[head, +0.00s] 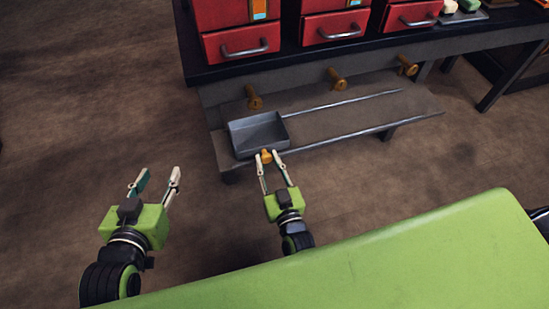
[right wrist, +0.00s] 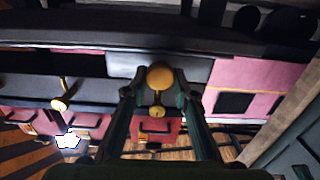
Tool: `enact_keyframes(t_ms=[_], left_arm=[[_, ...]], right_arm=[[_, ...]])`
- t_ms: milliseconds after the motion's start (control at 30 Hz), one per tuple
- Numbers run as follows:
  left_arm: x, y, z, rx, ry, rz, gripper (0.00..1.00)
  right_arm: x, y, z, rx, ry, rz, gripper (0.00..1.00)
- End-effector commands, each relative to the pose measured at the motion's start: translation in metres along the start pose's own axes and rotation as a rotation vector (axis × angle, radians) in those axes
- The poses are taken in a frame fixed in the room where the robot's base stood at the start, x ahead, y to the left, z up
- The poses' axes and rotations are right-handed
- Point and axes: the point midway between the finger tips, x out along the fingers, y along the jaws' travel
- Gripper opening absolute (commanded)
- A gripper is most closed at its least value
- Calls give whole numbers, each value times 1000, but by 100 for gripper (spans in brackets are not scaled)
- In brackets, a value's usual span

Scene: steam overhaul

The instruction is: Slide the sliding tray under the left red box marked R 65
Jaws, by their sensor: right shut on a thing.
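The sliding tray (head: 240,150) is a shallow grey metal pan at the left end of two rails. It stands low, in front of and below the left red box (head: 240,43), near the leftmost brass spout (head: 254,98). I cannot read the mark R 65. My right gripper (head: 268,158) is shut on the tray's orange knob (head: 266,154) at its near side. The right wrist view shows the knob (right wrist: 159,76) between the fingertips. My left gripper (head: 158,177) is open and empty above the floor, left of the tray.
Two more red boxes, a middle one (head: 333,27) and a right one (head: 410,18), stand on the dark bench. A middle spout (head: 338,80) and a right spout (head: 407,66) stick out below them. The rails (head: 345,100) run clear to the right of the tray.

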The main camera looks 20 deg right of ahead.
Motion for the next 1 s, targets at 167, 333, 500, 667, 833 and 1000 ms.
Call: enact_keyframes(t_ms=[167,333,500,667,833,1000], left_arm=[[-1,-1,6,0,-27,-2,40],[-1,-1,7,0,-30,-2,40],[-1,-1,7,0,-30,-2,40],[-1,-1,7,0,-30,-2,40],[-1,-1,7,0,-30,-2,40],[-1,-1,5,1,-25,-2,40]], right_arm=[[0,-6,-1,1,2,0,0],[0,-8,0,2,1,-2,0],[0,-9,0,3,1,-4,0],[0,-9,0,2,1,-3,42],[0,-7,0,2,1,-1,42],[-6,-7,1,1,-1,-1,42]])
